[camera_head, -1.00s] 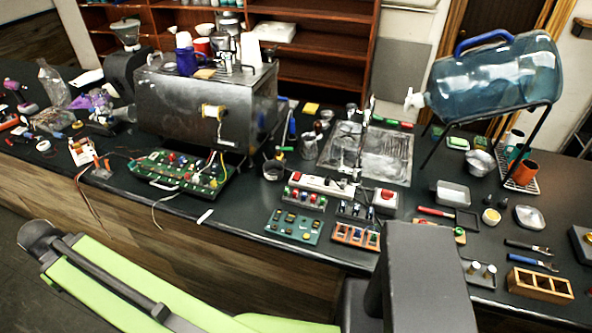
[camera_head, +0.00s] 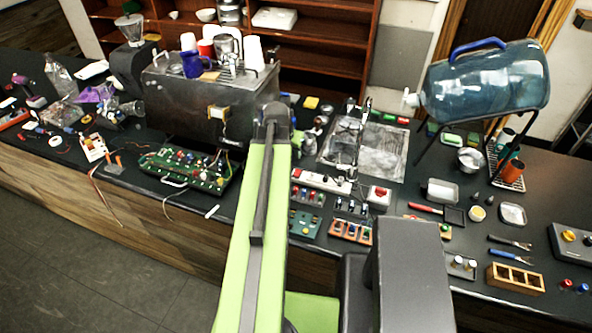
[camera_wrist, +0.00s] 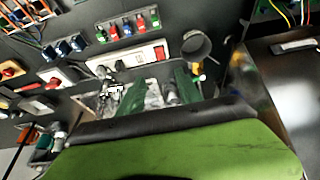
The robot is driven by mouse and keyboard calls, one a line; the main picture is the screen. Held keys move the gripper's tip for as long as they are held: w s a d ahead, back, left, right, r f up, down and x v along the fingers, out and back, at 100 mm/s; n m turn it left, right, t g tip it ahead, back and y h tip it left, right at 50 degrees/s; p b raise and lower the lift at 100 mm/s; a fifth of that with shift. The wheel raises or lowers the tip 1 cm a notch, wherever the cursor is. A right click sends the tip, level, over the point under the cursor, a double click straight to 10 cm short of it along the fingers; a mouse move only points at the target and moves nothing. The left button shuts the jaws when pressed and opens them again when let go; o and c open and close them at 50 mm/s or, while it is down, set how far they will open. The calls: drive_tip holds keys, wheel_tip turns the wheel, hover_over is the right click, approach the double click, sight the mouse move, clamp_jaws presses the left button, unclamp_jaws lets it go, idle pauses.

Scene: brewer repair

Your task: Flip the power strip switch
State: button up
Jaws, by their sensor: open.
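The power strip (camera_head: 322,183) is a long white bar on the dark counter, in front of the sink, with a red switch (camera_head: 297,173) at its left end. In the wrist view the power strip (camera_wrist: 128,58) lies beyond the fingers, its red switch (camera_wrist: 159,53) at the right end. My gripper (camera_wrist: 158,92) shows there as two dark green fingers, apart with nothing held between them. It appears short of the strip and not touching it. In the head view my raised green arm hides the gripper.
A white box with a red button (camera_head: 379,196) stands right of the strip. Small boards with colored parts lie in front of it. The metal sink (camera_head: 365,150) is behind. The brewer (camera_head: 190,105) stands left, a water jug (camera_head: 485,80) right.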

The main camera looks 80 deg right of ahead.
sight(297, 173)
drive_tip(key=b+x, duration=1.6)
drive_tip(key=x, duration=0.1)
drive_tip(key=shift+a+f, duration=0.1)
drive_tip(key=shift+f, duration=0.25)
drive_tip(key=shift+r, duration=0.1)
clamp_jaws()
